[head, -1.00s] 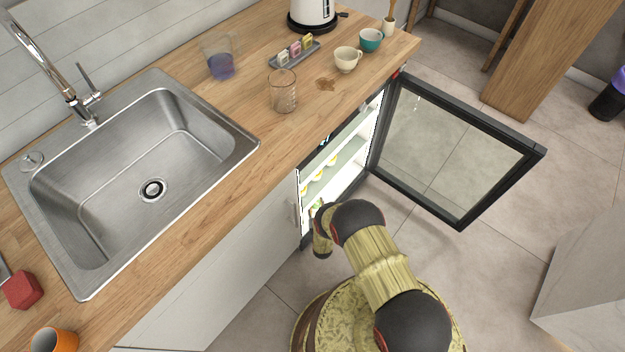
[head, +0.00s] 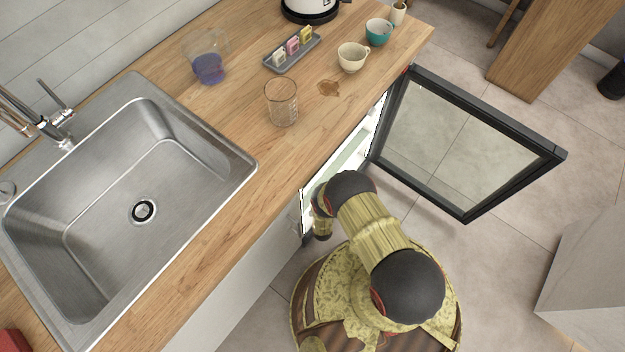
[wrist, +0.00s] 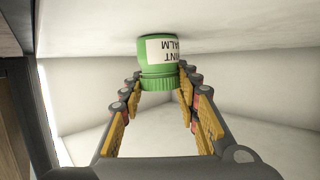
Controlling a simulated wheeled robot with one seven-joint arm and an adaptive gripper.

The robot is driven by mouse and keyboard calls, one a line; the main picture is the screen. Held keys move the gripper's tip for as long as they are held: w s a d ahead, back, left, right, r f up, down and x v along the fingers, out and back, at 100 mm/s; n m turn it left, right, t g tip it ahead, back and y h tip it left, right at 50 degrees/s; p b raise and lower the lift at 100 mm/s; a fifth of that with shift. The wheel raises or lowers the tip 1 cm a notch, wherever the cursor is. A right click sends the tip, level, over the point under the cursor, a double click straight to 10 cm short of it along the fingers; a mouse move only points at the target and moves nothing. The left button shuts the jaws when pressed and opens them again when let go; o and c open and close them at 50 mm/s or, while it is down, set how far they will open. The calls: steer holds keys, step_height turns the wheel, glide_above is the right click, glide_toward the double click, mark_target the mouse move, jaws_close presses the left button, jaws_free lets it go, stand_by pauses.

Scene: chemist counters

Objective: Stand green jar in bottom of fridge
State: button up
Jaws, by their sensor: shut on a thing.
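The green jar (wrist: 156,62) has a ribbed green lid and a white label, and shows in the wrist view. Label and jar appear upside down there, with the lid toward the bottom of the picture. My gripper (wrist: 158,80) is shut on the jar around its lid end. The jar's base end is at or very close to a white surface (wrist: 230,35) inside the fridge; I cannot tell whether it touches. In the head view, the fridge (head: 352,152) stands open under the counter. My arm reaches into its lower part and hides the jar and gripper.
The fridge's glass door (head: 465,140) is swung open to the right of my arm. Pale walls (wrist: 80,85) surround the gripper inside. The counter above holds a glass beaker (head: 282,102), a cream cup (head: 352,57) and a teal cup (head: 378,32). The sink (head: 130,205) is at left.

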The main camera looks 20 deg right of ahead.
steer(key=shift+r, duration=0.1)
steer(key=o, duration=1.2)
steer(key=shift+o, duration=0.2)
